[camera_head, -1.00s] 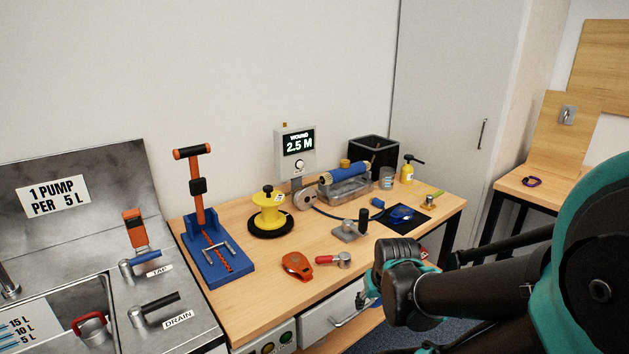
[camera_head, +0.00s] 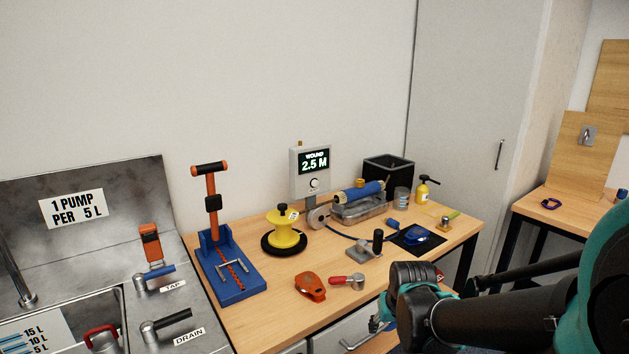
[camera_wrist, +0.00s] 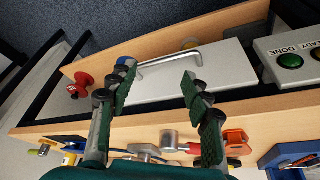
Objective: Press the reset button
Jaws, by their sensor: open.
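The counter box (camera_head: 310,166) stands at the back of the bench, its screen reading "WOUND 2.5 M". A round white button (camera_head: 314,184) sits on its face below the screen; I cannot read any label on it. My gripper (camera_wrist: 157,82) is open and empty in the wrist view, in front of the bench edge and the drawer front. It is well apart from the counter box, which does not show in the wrist view. In the head view my arm's wrist partly hides the gripper.
A yellow spool (camera_head: 285,234), an orange tape case (camera_head: 310,287) and a blue stand with an orange T-handle (camera_head: 211,205) occupy the bench (camera_head: 275,312). A drawer handle (camera_wrist: 168,57) juts near my fingers.

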